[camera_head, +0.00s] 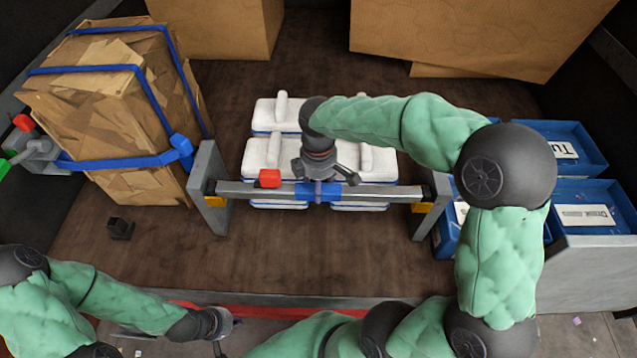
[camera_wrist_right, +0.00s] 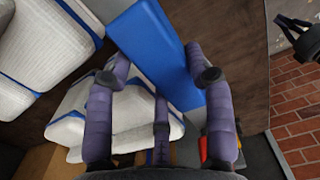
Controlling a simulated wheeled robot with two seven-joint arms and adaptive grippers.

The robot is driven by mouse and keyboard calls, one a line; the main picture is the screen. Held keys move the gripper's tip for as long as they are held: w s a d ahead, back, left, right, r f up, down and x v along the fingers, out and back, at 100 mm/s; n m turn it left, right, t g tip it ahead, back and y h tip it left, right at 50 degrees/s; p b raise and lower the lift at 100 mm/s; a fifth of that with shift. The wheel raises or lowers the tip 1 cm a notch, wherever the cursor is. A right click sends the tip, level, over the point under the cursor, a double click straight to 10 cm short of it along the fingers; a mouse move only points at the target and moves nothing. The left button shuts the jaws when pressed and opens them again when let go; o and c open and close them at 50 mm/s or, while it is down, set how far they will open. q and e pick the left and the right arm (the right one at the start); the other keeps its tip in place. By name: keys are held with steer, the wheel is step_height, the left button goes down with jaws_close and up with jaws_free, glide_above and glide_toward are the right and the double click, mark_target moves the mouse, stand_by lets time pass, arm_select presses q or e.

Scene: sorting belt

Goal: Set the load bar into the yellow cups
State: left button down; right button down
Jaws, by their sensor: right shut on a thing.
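The load bar (camera_head: 375,193) is a long grey beam with a blue middle grip and a red block left of centre. It spans two grey posts. A yellow cup (camera_head: 216,201) shows at the left post and another yellow cup (camera_head: 422,208) at the right post. The bar's ends are level with the cups; I cannot tell whether they rest in them. My right gripper (camera_head: 318,192) is shut on the blue grip, which also shows between its purple fingers in the right wrist view (camera_wrist_right: 160,55). My left gripper (camera_head: 222,335) is low at the left, away from the bar; its jaw opening is unclear.
White sacks (camera_head: 262,155) lie behind the bar. A strapped cardboard bale (camera_head: 110,100) stands left of the left post (camera_head: 205,165). Blue bins (camera_head: 590,205) stand right of the right post (camera_head: 432,200). A small black block (camera_head: 120,229) sits on the brown floor at left.

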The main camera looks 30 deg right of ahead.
steer(key=shift+f+b, duration=0.4)
steer(key=shift+f, duration=0.15)
